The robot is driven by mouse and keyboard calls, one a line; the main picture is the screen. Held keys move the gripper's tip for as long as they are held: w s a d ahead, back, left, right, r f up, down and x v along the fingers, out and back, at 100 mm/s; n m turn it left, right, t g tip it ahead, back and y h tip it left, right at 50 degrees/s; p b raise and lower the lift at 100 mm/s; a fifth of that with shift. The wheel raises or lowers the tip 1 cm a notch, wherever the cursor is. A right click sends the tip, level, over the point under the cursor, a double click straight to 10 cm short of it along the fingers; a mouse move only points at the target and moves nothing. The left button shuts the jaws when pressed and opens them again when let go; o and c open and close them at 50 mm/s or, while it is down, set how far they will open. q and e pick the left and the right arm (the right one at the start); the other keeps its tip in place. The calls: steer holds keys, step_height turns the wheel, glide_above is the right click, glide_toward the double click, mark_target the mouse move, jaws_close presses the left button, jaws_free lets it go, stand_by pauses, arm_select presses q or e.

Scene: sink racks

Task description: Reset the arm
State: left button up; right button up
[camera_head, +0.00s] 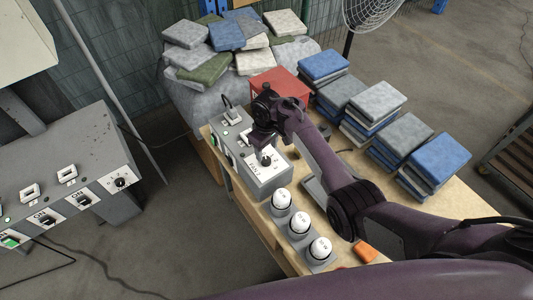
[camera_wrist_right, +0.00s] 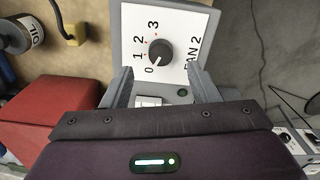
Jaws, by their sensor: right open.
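My right arm reaches in from the right in the head view. Its gripper (camera_head: 262,137) is over the grey control box (camera_head: 266,184) on the workbench. In the right wrist view the gripper (camera_wrist_right: 164,88) is open, its two grey fingers apart with nothing held between them. Just beyond the fingertips is a black dial knob (camera_wrist_right: 162,52) on a white panel marked FAN 2 and 0 to 3. Its pointer appears to be toward 0. The fingers look clear of the knob. The knob also shows in the head view (camera_head: 266,160). My left gripper is not in view.
A red box (camera_head: 279,88) stands behind the gripper. Several folded cloth stacks (camera_head: 373,101) line the bench's right side. Round white-topped devices (camera_head: 299,224) and an orange block (camera_head: 364,252) are near the front. Another switch console (camera_head: 75,165) stands left, across a floor gap.

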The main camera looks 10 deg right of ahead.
steer(key=shift+r, duration=1.15)
